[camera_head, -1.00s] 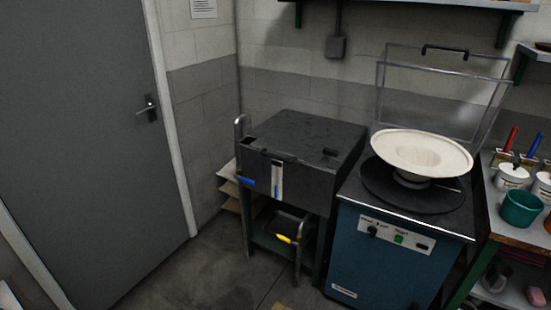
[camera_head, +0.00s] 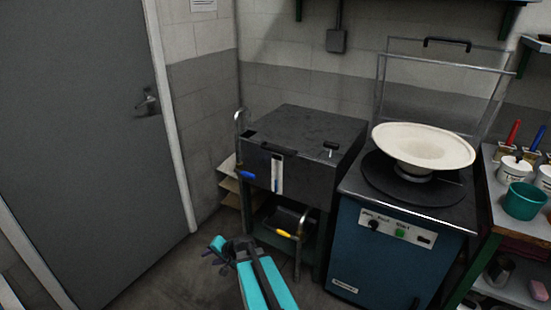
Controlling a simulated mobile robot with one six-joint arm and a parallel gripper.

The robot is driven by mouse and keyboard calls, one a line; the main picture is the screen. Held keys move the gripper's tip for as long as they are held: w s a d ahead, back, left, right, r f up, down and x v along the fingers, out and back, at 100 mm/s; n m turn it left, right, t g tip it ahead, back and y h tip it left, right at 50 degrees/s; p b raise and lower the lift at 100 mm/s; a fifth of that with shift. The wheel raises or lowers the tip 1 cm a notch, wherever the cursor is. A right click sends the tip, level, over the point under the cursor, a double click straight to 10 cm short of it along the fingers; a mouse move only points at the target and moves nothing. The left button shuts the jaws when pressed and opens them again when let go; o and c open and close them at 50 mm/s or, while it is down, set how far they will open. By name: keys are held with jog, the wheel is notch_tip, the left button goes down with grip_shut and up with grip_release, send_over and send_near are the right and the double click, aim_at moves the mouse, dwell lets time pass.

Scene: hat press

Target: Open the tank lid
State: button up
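The tank (camera_head: 255,178) is a dark grey metal box on a stand by the wall, left of the blue machine. Its flat dark lid (camera_head: 305,128) is down, with a small knob-like handle (camera_head: 331,148) near its right front. A blue-tipped gauge strip (camera_head: 277,172) is on the front face. My gripper (camera_head: 216,249) is at the bottom middle, at the end of my teal arm, in front of and below the tank and apart from it. Its fingers are small and dark here, and I cannot tell whether they are open or shut.
A blue machine (camera_head: 385,250) with a white hat form (camera_head: 425,145) and a raised clear cover stands to the right of the tank. A grey door (camera_head: 75,140) is at left. Open floor lies between.

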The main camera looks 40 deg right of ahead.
jog(key=w+d+r+m+t+h, duration=0.2)
jog(key=w+d+r+m, duration=0.1)
jog(key=d+r, duration=0.65)
jog(key=m+t+h+b, duration=0.2)
jog(key=m+t+h, duration=0.1)
jog(key=m+h, duration=0.65)
send_near(276, 151)
jog(key=s, duration=0.2)
jog(key=shift+s+a+r+y, duration=0.15)
jog(key=shift+a+y, duration=0.2)
jog(key=shift+y, duration=0.1)
jog(key=shift+d, duration=0.1)
jog(key=shift+p+x, duration=1.2)
jog(key=shift+x, duration=5.65)
jog(key=shift+r, duration=0.15)
grip_shut()
